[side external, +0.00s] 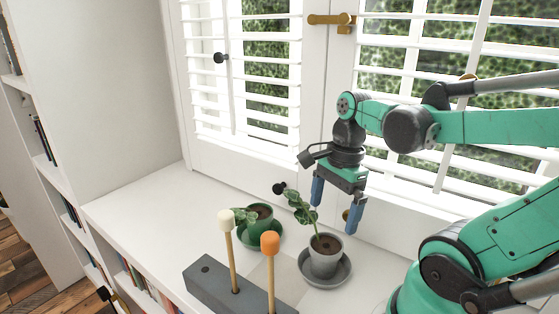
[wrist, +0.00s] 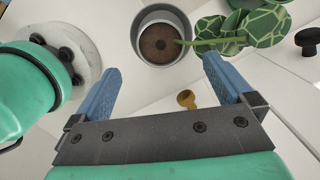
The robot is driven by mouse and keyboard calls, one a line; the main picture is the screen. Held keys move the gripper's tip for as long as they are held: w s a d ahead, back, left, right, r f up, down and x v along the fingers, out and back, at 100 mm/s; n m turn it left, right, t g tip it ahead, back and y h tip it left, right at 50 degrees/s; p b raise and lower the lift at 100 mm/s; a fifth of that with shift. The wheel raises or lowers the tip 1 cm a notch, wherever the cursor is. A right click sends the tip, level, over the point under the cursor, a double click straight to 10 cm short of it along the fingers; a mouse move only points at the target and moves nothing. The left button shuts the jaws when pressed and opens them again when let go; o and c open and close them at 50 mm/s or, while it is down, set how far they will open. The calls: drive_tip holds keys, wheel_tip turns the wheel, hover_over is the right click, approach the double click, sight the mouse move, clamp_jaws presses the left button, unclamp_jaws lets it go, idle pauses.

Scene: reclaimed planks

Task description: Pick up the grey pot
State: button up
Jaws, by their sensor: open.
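The grey pot (side external: 325,262) stands on a grey saucer (side external: 343,279) on the white sill and holds soil and a leafy plant. In the wrist view the grey pot (wrist: 140,50) is at the top middle, seen from above, with its plant (wrist: 240,30) leaning to the right. My gripper (side external: 336,218) is open and empty, its blue fingers pointing down above the pot and close to the plant. In the wrist view the fingertips of my gripper (wrist: 162,66) lie either side of the pot's lower edge in the picture. I cannot tell the exact height between them.
A green pot (side external: 260,217) with a plant stands on a green saucer to the left. A grey block (side external: 215,280) holds upright sticks with a white head and an orange head (side external: 270,244) in front. Shuttered windows (side external: 250,80) stand behind; the sill's left part (side external: 150,210) is clear.

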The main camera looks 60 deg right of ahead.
sight(326, 245)
wheel_tip(326, 245, down, 3)
drive_tip(key=shift+f, duration=0.15)
drive_tip(key=shift+w+a+f, duration=0.1)
drive_tip(key=shift+a+f, duration=0.05)
drive_tip(key=shift+f, duration=1.2)
drive_tip(key=shift+w+a+f, duration=0.1)
drive_tip(key=shift+a+f, duration=0.05)
drive_tip(key=shift+f, duration=1.2)
drive_tip(key=shift+s, duration=0.1)
clamp_jaws()
drive_tip(key=shift+r, duration=0.15)
wheel_tip(326, 245, up, 23)
